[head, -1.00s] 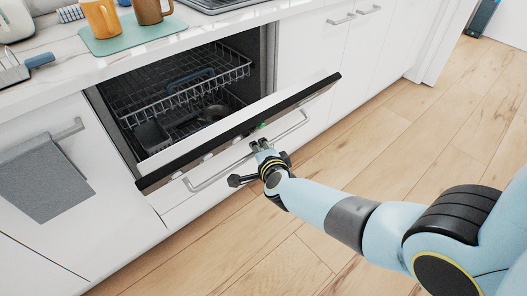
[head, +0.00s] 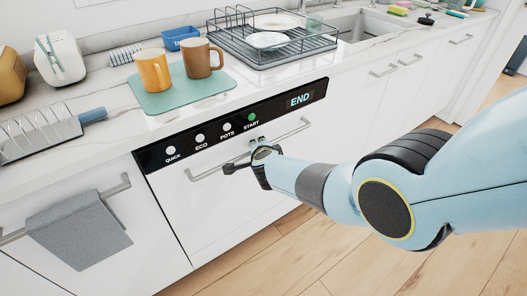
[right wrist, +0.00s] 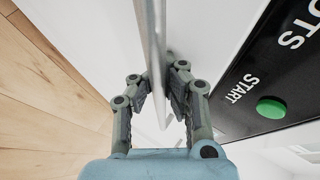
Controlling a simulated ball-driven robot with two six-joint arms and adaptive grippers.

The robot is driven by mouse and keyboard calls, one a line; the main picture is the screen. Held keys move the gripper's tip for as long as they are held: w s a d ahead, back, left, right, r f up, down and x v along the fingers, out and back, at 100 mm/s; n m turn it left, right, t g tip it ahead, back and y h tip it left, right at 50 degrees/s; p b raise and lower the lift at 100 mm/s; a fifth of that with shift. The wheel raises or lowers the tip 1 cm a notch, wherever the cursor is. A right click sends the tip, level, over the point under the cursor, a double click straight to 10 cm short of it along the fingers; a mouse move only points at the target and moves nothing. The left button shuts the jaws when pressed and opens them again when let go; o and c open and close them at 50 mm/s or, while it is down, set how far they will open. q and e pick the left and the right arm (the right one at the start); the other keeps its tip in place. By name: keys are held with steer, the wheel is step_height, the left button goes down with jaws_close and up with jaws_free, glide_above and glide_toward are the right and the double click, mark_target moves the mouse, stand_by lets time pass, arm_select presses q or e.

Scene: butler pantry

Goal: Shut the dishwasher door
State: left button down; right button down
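The dishwasher door (head: 200,190) stands upright in the head view and looks level with the cabinet fronts; no opening into the tub shows. Its black control panel (head: 272,109) reads END and has a green START button, also in the right wrist view (right wrist: 271,107). My right gripper (head: 250,156) is at the door's bar handle (head: 292,133). In the right wrist view the handle bar (right wrist: 153,40) runs between the two fingers (right wrist: 159,92), which stand apart with narrow gaps beside the bar. My left gripper is not in view.
The counter above holds a green mat (head: 180,99) with an orange mug (head: 153,70) and a brown mug (head: 201,58), plus a dish rack (head: 275,60). A grey towel (head: 78,232) hangs on the left cabinet. The wood floor (head: 330,260) in front is clear.

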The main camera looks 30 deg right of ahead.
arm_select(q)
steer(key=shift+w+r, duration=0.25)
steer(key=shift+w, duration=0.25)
arm_select(e)
steer(key=shift+w+r, duration=0.3)
steer(key=shift+w, duration=0.35)
steer(key=shift+w+r, duration=0.3)
steer(key=shift+w, duration=0.35)
steer(key=c, duration=1.7)
jaws_free()
steer(key=shift+o, duration=0.5)
steer(key=shift+s, duration=0.1)
steer(key=shift+a, duration=0.1)
steer(key=shift+s+f, duration=0.15)
steer(key=s+a, duration=0.2)
steer(key=s, duration=0.4)
steer(key=s+a+r, duration=0.1)
steer(key=s+a, duration=0.2)
steer(key=s, duration=0.4)
steer(key=shift+s+a+r, duration=0.2)
steer(key=shift+s+r, duration=0.05)
steer(key=shift+s, duration=0.05)
